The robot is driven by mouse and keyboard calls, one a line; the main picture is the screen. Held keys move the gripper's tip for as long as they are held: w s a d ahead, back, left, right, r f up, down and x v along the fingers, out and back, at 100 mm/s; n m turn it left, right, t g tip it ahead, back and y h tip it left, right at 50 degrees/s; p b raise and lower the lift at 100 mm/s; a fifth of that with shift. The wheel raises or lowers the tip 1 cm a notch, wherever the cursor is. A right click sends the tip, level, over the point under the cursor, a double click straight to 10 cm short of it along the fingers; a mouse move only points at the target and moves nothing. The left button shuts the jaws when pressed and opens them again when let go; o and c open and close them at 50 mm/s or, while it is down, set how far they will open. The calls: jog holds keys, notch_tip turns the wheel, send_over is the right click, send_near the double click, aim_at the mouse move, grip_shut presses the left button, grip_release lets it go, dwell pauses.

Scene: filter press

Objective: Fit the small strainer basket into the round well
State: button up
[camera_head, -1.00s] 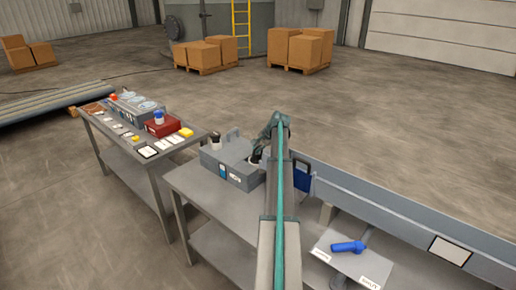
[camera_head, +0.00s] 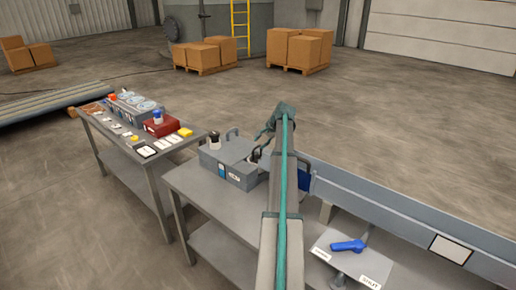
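A grey box-shaped unit (camera_head: 235,172) with upright handles and small labels stands on the near table. A dark-topped piece with a pale body (camera_head: 214,140) stands upright at its left end. A second dark piece with a pale rim (camera_head: 253,156) is at the right end, partly behind my arm. I cannot tell which piece is the small strainer basket, and the round well cannot be made out. My gripper (camera_head: 265,134) is above the unit's right end, small and dark against my arm. Its fingers are too unclear to show their opening or any grip.
A side table at left holds a red box (camera_head: 162,127), a grey unit with round openings (camera_head: 133,105), cards and small yellow items. A blue-handled valve (camera_head: 347,246) sits on a labelled plate at lower right. A grey rail (camera_head: 420,225) runs along the right.

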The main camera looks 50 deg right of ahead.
jog(key=b+v, duration=0.1)
jog(key=v, duration=0.6)
jog(key=shift+r, duration=0.2)
jog(key=shift+o, duration=0.3)
jog(key=shift+s, duration=0.1)
jog(key=o, duration=1.2)
jog(key=shift+c, duration=0.2)
notch_tip(320, 180, up, 12)
jog(key=p, duration=0.6)
dwell(0.6)
dwell(0.3)
